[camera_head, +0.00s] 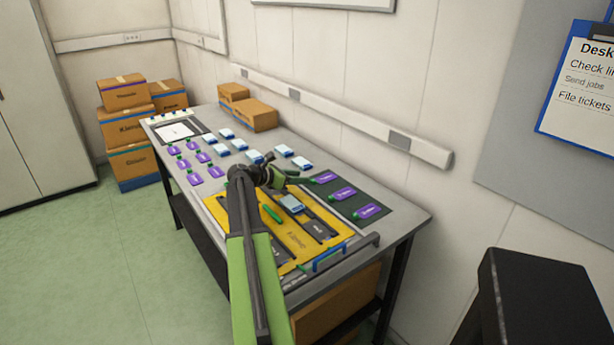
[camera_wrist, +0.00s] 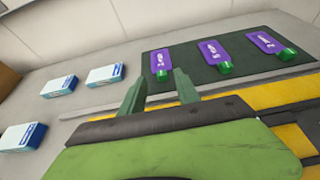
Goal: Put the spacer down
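My gripper (camera_head: 298,178) is over the table in the head view. In the wrist view its two green fingers (camera_wrist: 159,82) stand apart with nothing held between them. Beyond them lies a purple bottle with a green cap (camera_wrist: 160,62) on a dark mat (camera_wrist: 201,73); two more purple bottles lie to its right. A blue-and-white box (camera_head: 291,203) lies on the yellow tray (camera_head: 289,236), beside a dark slot. No part is labelled as the spacer, and I cannot tell which thing it is.
Several blue-and-white boxes (camera_head: 239,144) and purple bottles (camera_head: 195,179) lie on the grey table left of my gripper. Brown boxes (camera_head: 254,114) stand at the back against the wall. A blue handle (camera_head: 330,257) is at the tray's near right edge.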

